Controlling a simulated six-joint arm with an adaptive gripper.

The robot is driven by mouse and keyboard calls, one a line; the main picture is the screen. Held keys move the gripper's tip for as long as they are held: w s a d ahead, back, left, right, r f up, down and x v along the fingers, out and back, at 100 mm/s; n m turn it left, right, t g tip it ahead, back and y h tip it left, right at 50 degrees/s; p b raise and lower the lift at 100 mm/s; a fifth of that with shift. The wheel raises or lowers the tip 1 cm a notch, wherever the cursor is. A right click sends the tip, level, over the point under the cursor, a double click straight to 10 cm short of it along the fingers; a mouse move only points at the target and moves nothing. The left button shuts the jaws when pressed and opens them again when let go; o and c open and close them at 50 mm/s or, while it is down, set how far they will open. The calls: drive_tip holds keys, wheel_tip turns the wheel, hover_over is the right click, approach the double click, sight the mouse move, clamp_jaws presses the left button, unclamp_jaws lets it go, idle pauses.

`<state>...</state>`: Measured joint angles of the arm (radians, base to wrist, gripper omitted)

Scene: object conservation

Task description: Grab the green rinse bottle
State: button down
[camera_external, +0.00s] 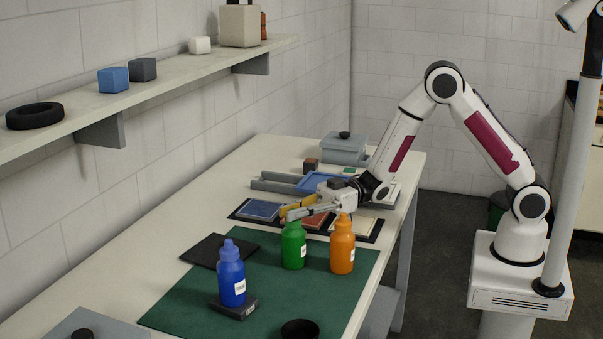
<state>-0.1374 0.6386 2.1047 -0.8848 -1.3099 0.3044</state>
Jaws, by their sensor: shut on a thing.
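The green rinse bottle (293,248) stands upright on the dark green mat (195,300), between a blue bottle and an orange bottle. It has a white label low on its right side. My gripper (290,213) reaches in from the right, with its yellowish fingers at the top of the green bottle. The fingers are shut on the bottle's upper part and hide its cap. The bottle's base appears to rest on the mat.
An orange bottle (342,246) stands close to the right. A blue bottle (231,274) stands on a dark block (234,307) at the left. A black round dish (299,330) lies in front. Colored panels (257,210) and a grey lidded box (344,149) are behind. A shelf (165,88) runs along the wall.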

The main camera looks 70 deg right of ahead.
drive_tip(key=shift+r, duration=0.15)
drive_tip(key=shift+r, duration=4.9)
drive_tip(key=shift+a+f, duration=0.1)
